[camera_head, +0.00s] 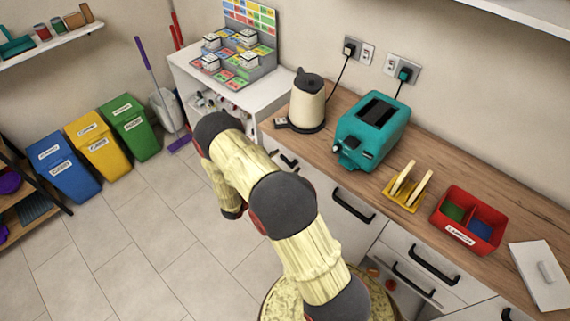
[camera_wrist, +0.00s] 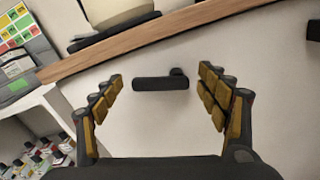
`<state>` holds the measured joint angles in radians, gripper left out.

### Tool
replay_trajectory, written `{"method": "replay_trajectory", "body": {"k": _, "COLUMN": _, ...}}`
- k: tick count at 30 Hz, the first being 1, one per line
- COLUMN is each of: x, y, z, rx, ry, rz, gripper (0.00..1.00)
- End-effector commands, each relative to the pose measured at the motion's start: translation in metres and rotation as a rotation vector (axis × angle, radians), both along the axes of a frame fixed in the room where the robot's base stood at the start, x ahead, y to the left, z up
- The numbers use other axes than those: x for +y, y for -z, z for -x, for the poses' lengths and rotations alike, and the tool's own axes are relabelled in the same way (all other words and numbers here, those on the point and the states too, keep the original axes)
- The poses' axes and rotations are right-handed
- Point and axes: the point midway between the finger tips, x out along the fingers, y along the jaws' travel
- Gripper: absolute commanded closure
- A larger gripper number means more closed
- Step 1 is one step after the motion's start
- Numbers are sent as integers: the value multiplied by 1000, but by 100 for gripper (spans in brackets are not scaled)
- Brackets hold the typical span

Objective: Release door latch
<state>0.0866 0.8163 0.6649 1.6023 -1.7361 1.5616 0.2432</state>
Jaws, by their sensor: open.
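A black lever-like handle (camera_wrist: 158,83) sits on a pale cabinet front just below the worktop edge in the wrist view. It lies level, with its mount at the right end. My gripper (camera_wrist: 161,77) is open, with one padded finger to the left of the handle and one to the right. The handle shows between the fingers, and neither finger visibly touches it; the exact depth gap cannot be told. In the head view a dark handle (camera_head: 289,160) shows on the cabinet below the kettle, beside my arm. My gripper's fingers cannot be made out there.
The worktop (camera_head: 325,156) carries a kettle (camera_head: 307,103), teal toaster (camera_head: 372,130), yellow rack (camera_head: 407,192) and red bin (camera_head: 468,220). A white shelf unit (camera_head: 190,73) stands left of the cabinet.

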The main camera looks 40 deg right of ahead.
Motion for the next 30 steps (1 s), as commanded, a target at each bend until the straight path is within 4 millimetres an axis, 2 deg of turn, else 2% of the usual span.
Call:
{"method": "replay_trajectory", "body": {"k": 10, "x": -4, "y": 0, "z": 0, "rx": 0, "ry": 1, "rz": 0, "gripper": 26}}
{"method": "replay_trajectory", "body": {"k": 30, "x": -4, "y": 0, "z": 0, "rx": 0, "ry": 1, "rz": 0, "gripper": 64}}
